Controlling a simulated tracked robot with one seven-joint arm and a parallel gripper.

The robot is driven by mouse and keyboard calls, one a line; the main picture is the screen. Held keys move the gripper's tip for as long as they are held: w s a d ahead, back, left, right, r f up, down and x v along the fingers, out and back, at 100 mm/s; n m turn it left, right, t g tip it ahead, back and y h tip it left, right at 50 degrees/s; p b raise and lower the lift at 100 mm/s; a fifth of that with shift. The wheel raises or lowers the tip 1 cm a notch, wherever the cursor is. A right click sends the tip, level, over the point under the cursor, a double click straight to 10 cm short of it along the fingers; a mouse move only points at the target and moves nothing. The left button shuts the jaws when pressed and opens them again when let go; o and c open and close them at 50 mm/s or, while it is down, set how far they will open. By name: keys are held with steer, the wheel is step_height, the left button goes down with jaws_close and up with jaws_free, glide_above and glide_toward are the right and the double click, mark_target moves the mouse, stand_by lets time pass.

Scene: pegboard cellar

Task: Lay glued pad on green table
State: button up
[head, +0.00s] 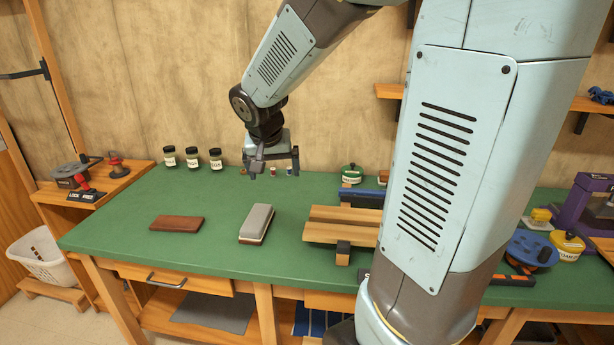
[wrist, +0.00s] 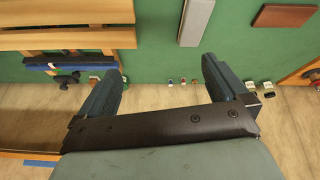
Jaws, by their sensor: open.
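A grey-topped block with a pale and brown layer beneath (head: 257,223) lies flat on the green table (head: 215,259); it may be the glued pad, but I cannot tell for sure. It also shows at the top of the wrist view (wrist: 196,20). A flat red-brown slab (head: 177,223) lies to its left, and in the wrist view (wrist: 284,15) it is at the top right. My gripper (head: 273,168) hangs above the back of the table, behind the grey block and apart from it. Its two fingers are spread and empty, also in the wrist view (wrist: 161,68).
Wooden bars (head: 342,226) stand right of the grey block. Several dark jars (head: 192,158) line the back left. A green-lidded jar (head: 351,173) and small items stand at the back. The front left tabletop is clear.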

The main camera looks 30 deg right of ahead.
steer(key=s+a+r+n+t+y, duration=0.1)
steer(key=s+r+n, duration=0.3)
steer(key=s, duration=1.5)
step_height(320, 180, up, 3)
steer(key=shift+s+r+n+y, duration=0.2)
steer(key=shift+s+n+y, duration=0.1)
steer(key=shift+y, duration=0.6)
